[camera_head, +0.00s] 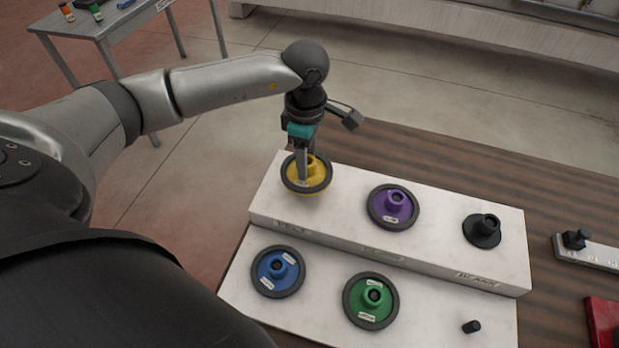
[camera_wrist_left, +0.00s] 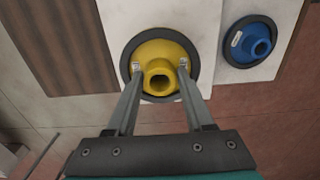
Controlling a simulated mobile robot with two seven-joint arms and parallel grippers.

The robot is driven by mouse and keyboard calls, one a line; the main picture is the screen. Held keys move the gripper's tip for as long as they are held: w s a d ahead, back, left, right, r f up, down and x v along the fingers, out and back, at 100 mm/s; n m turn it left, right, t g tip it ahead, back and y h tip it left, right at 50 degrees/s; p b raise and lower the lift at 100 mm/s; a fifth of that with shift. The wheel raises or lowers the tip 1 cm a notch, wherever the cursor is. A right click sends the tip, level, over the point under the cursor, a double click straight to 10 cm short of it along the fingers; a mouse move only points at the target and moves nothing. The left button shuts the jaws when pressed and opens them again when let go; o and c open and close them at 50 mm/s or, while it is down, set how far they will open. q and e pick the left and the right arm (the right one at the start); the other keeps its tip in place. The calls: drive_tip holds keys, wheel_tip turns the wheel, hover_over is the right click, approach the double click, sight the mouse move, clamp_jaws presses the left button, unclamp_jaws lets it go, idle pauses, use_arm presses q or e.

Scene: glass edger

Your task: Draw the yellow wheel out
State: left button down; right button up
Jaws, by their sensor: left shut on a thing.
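The yellow wheel (camera_head: 318,180) has a dark rim and a raised hub. It is at the left end of the upper step of the white stand (camera_head: 350,238). My left gripper (camera_head: 304,176) is above it, pointing down, with its fingers at the hub. In the left wrist view the two fingers (camera_wrist_left: 160,68) are on either side of the yellow wheel's (camera_wrist_left: 160,50) hub, shut on it. My right gripper is not in view.
A purple wheel (camera_head: 394,207) and a black hub (camera_head: 482,230) are to the right on the same step. A blue wheel (camera_head: 278,271), a green wheel (camera_head: 371,301) and a bare black peg (camera_head: 471,326) are on the lower step. A red object (camera_head: 604,322) is at the right edge.

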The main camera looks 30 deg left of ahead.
use_arm(q)
drive_tip(key=shift+r+p, duration=0.8)
drive_tip(key=shift+r, duration=0.65)
wheel_tip(320, 180, up, 4)
drive_tip(key=shift+p, duration=1.15)
